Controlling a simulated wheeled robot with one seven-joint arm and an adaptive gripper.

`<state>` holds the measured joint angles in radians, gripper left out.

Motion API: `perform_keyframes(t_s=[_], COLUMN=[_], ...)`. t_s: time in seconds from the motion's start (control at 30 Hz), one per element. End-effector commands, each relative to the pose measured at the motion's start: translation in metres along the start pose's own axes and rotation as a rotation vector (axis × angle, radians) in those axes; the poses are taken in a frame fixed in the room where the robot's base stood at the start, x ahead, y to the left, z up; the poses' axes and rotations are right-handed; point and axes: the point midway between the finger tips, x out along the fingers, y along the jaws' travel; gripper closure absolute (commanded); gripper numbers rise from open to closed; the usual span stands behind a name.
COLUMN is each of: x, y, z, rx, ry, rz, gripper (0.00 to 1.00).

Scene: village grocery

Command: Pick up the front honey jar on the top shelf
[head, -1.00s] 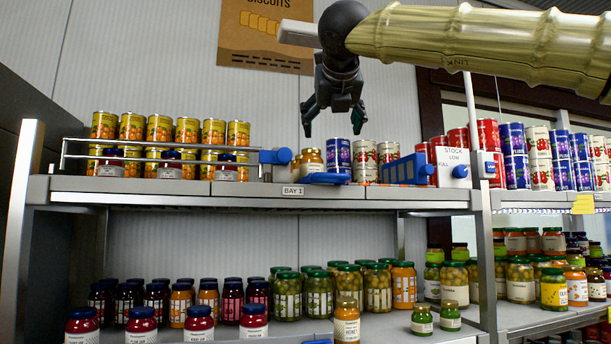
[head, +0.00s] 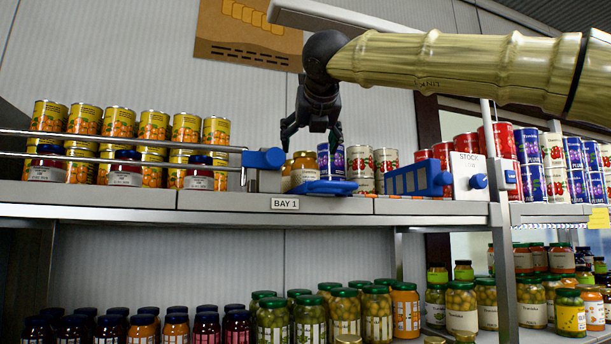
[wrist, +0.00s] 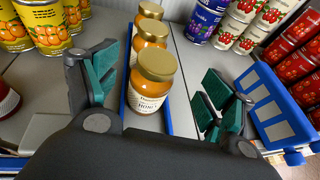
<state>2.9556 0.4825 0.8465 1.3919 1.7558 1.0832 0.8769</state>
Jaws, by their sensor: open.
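The front honey jar (wrist: 151,82) has a gold lid, amber contents and a white label. In the wrist view it stands upright at the near end of a narrow blue tray (wrist: 126,107), with two more honey jars (wrist: 151,30) in line behind it. My gripper (head: 312,138) is open and empty. In the wrist view its green-padded fingers (wrist: 165,95) are spread to the left and right of the front jar, apart from it.
Yellow cans (head: 153,126) and dark-lidded jars stand left behind a metal rail (head: 120,137). A blue slotted divider (head: 417,180) is close on the right. Purple cans (wrist: 203,20) and cherry cans (head: 386,165) stand behind.

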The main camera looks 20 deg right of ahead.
Motion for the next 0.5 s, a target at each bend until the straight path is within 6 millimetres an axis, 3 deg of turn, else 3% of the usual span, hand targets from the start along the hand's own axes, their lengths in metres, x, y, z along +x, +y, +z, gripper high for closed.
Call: perform_keyframes(t_s=[0.23,0.5], x=[0.015,0.049], y=[-0.001,0.002], z=[0.002,0.001], rx=[0.001,0.001], ry=[0.002,0.002], rz=[-0.004,-0.003], gripper=[0.18,0.18])
